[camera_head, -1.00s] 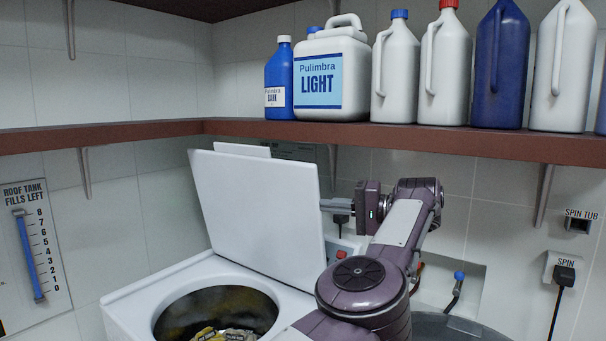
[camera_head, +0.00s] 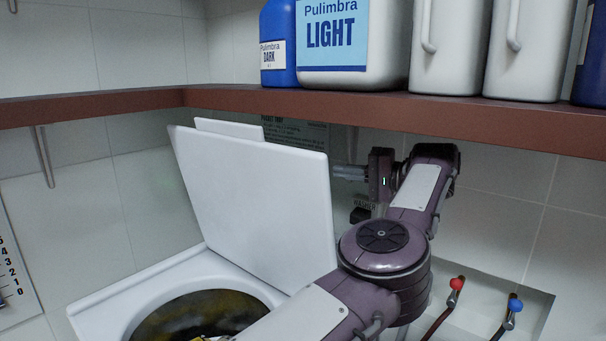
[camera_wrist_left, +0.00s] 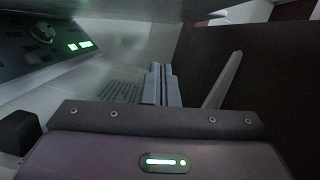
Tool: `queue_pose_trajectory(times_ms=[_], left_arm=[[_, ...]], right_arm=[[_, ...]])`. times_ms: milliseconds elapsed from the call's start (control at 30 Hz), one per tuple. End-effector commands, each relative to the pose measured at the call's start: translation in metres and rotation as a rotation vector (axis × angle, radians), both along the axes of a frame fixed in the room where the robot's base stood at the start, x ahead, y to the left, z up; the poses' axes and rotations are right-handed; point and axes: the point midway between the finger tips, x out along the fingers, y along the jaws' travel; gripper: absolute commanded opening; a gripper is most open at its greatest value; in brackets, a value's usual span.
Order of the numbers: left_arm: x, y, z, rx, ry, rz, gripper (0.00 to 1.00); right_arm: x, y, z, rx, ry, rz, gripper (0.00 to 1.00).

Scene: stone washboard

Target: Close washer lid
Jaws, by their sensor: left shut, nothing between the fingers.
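The white washer lid (camera_head: 255,200) stands open, leaning back from the rear of the white washer (camera_head: 92,308). The round tub opening (camera_head: 190,316) in front of it is uncovered, with a little cloth at the bottom picture edge. My left arm reaches past the lid's right side. Contact with the lid cannot be told. My right gripper is not in view.
A brown shelf (camera_head: 500,118) with several bottles and jugs (camera_head: 355,45) runs above the arm and lid. Red and blue taps (camera_head: 457,284) sit in a wall recess on the right. The left wrist view shows a control panel with green lights (camera_wrist_left: 80,45).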

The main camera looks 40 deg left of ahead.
Motion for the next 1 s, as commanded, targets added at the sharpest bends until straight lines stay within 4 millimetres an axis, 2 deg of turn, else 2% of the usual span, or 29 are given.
queue_pose_trajectory(times_ms=[367, 800, 1000], left_arm=[[-0.029, 0.077, -0.002, 0.002, 0.003, 0.007, 0.00], [-0.060, 0.074, -0.011, -0.001, 0.004, 0.007, 0.00], [-0.067, 0.073, -0.011, -0.001, 0.000, 0.003, 0.00]], right_arm=[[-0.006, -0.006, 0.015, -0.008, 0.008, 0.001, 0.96], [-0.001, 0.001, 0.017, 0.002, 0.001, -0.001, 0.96], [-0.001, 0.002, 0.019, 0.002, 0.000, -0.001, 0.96]])
